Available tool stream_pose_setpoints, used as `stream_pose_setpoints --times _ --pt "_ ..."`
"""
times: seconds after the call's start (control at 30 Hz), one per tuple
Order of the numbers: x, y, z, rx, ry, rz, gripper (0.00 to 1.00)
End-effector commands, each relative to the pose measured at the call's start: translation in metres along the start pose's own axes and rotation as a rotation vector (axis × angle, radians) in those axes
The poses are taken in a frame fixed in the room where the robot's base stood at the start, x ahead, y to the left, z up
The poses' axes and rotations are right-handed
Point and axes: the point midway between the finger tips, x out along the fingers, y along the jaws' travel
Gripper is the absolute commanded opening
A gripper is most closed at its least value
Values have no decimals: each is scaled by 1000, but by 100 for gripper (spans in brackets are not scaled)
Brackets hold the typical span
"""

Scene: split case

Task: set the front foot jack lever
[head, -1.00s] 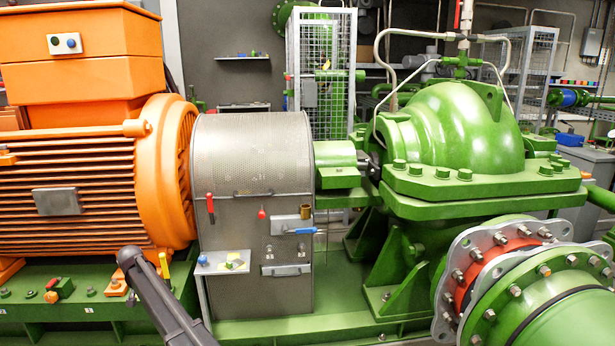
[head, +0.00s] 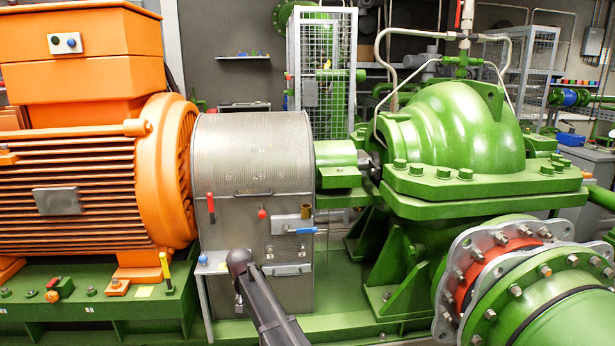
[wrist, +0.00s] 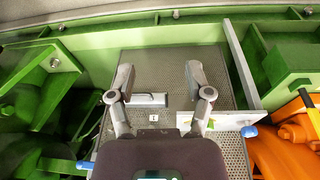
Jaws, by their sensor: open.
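A yellow upright lever (head: 165,268) stands by the orange motor foot (head: 137,276), left of the mesh guard; I take it for the front foot jack lever. In the wrist view a thin yellow piece (wrist: 306,97) shows at the right edge, perhaps the same lever. My gripper (wrist: 160,72) is open and empty, its two fingers apart over the guard's mesh face, well to the side of the orange foot. In the head view my dark arm reaches up in front of the guard, right of the lever; the fingertips cannot be made out there.
The mesh guard (head: 250,165) carries a red lever (head: 211,207), a blue handle (head: 301,231), a bar handle (wrist: 148,99) and a small shelf (wrist: 222,121) that sticks out. A green pump (head: 460,135) and flanged pipe stand at right. Green base rails run below.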

Motion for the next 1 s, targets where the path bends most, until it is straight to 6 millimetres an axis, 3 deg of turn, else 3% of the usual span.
stream_pose_setpoints --times 0.03,0.1,0.5,0.73,1.0 --pt "-1 31 17 9 -12 3 66" --pt "-2 62 31 14 -27 4 66" --pt "-11 218 132 40 -112 -3 66" --pt "-21 284 199 55 -155 -19 66" --pt "-29 324 254 66 -186 -38 66"
